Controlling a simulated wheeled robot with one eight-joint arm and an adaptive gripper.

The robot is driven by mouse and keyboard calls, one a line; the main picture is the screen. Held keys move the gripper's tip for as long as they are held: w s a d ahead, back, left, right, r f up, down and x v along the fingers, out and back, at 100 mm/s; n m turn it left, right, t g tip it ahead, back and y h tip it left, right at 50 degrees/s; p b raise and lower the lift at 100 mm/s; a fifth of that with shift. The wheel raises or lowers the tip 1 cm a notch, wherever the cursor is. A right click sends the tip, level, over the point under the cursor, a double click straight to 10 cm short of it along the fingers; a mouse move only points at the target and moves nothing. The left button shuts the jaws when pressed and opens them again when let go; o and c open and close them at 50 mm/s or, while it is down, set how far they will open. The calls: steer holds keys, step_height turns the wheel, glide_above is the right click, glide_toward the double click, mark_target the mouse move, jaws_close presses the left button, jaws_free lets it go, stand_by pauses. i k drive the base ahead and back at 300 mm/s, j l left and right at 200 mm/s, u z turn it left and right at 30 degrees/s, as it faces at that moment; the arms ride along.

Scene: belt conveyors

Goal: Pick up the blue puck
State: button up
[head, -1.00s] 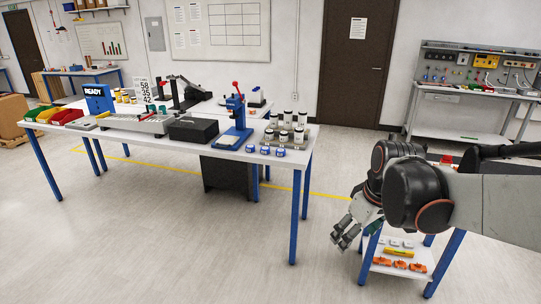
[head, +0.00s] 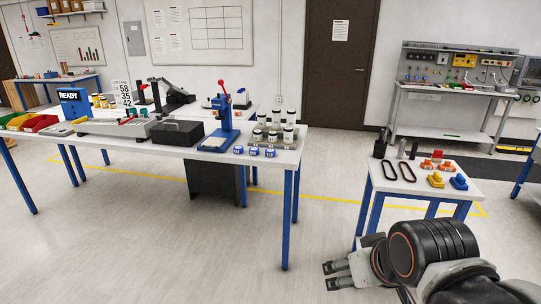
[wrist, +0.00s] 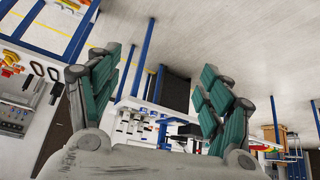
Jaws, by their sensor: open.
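Several small blue-and-white round pieces, three in a row, stand at the front edge of the long white table (head: 165,152); the middle one is a blue puck-like piece (head: 254,151). I cannot tell which is the blue puck meant. Another blue piece (head: 459,182) lies on the small side table, its shape unclear. My gripper (head: 328,276) is low over the floor, right of the long table and in front of the small table, apart from both. In the wrist view my gripper (wrist: 165,85) has its green-padded fingers spread, with nothing between them.
A blue press (head: 220,125) with a red knob, a black box (head: 177,132) and several black-and-white jars (head: 274,132) stand near the blue pieces. The small table (head: 410,183) also bears orange, yellow and black parts. Open floor lies between the tables.

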mark_target(269, 152)
steer(key=i+j+z, duration=0.2)
steer(key=i, duration=0.5)
steer(key=i+j+z, duration=0.15)
steer(key=i, duration=0.35)
steer(key=i+j+z, duration=0.15)
steer(key=i+j, duration=0.2)
steer(key=i, duration=0.1)
